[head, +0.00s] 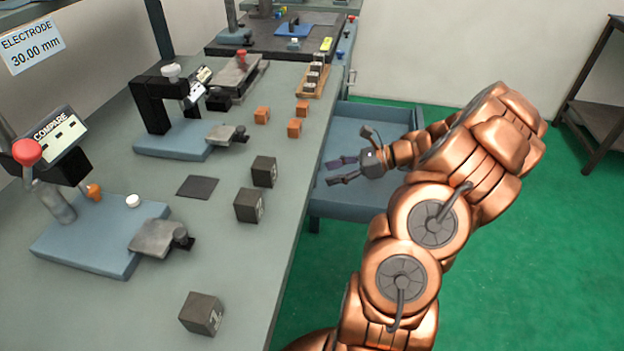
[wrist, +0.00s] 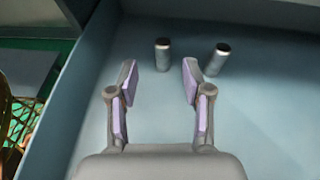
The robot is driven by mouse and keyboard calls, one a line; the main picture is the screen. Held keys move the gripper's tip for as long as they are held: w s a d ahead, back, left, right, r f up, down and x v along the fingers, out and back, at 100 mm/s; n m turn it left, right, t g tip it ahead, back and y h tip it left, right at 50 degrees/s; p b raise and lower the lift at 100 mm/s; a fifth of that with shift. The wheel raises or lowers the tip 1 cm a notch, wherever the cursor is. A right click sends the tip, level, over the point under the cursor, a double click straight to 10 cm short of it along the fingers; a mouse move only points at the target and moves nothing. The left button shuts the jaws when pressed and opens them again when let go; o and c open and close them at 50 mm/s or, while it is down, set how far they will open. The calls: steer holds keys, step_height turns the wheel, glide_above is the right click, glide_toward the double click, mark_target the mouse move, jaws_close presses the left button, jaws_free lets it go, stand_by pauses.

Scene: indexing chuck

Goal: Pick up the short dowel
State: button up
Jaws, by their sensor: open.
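Two metal dowels with dark tops stand upright in the blue bin: a left dowel (wrist: 162,56) and a right dowel (wrist: 216,60). They look close in size, and I cannot tell which is the short one. My gripper (wrist: 159,75) is open and empty, with its purple-padded fingers apart. In the wrist view the left dowel shows beyond the gap between the fingertips, and the right dowel lies outside the right finger. In the head view my gripper (head: 347,157) is over the blue bin (head: 345,205), and I cannot make out the dowels there.
The bin's left wall (wrist: 72,90) runs close beside my gripper. The grey bench (head: 250,280) adjoins the bin, with dark blocks (head: 249,206), orange cubes (head: 262,115) and a rack (head: 312,78) on it. Green floor (head: 520,240) lies open to the right.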

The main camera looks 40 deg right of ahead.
steer(key=x, duration=0.5)
steer(key=shift+w+d, duration=0.1)
steer(key=shift+w, duration=0.05)
jaws_close()
stand_by(0.4)
